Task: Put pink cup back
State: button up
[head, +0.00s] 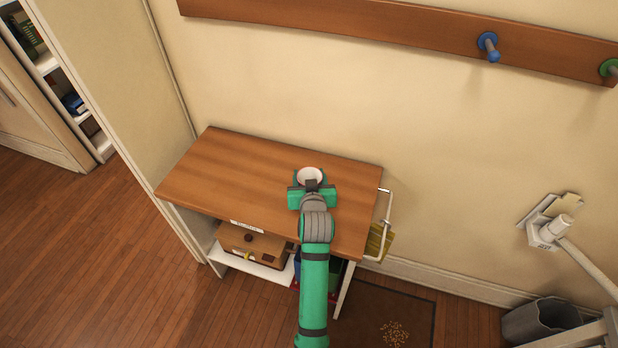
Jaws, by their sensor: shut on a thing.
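My gripper (311,188) is over the right part of the wooden table (235,165), with its green and grey body seen from above and behind. It is shut on a round, pale pinkish cup (309,175), whose open top shows just beyond the gripper. The cup looks upright and empty. Its lower side is hidden by my gripper, and I cannot tell whether it touches the tabletop.
The table's left part is clear. A white rail (387,222) with a yellow cloth (376,243) is at the table's right side. A peg board (400,22), a grey bin (540,320) and a dark mat (375,310) with crumbs also show.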

jog(key=shift+f, duration=0.45)
jog(key=shift+f, duration=0.1)
jog(key=o, duration=1)
jog(key=shift+o, duration=0.2)
jog(key=a+v, duration=0.1)
jog(key=v, duration=1.1)
jog(key=shift+d, duration=0.45)
